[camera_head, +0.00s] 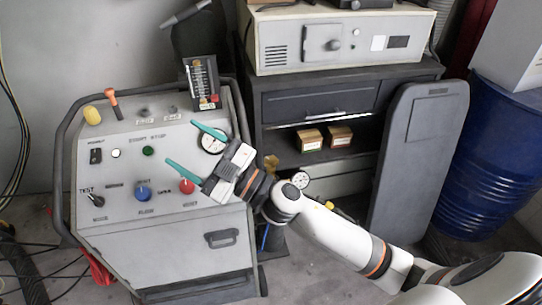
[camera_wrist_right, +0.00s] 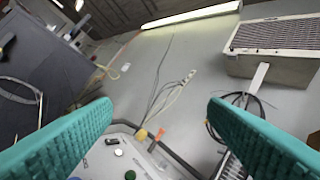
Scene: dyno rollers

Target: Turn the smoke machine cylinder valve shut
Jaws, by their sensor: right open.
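My right gripper (camera_head: 182,143) is open and empty, its two teal fingers spread over the upper right of the grey control console (camera_head: 130,225). In the right wrist view its fingers (camera_wrist_right: 160,110) also stand wide apart with nothing between them. Just behind the wrist a small brass-coloured fitting (camera_head: 271,161) and a round white gauge (camera_head: 297,181) show; they may belong to the cylinder and its valve. Most of that spot is hidden by my right wrist and forearm, so I cannot tell how the valve stands. My left gripper is not in view.
The console carries a blue knob (camera_head: 143,191), a red button (camera_head: 187,186) and a dark handheld meter (camera_head: 202,83). A dark shelf unit (camera_head: 318,101) holds small boxes and a grey device on top. A dark panel (camera_head: 420,150) and a blue drum (camera_head: 497,160) stand at right.

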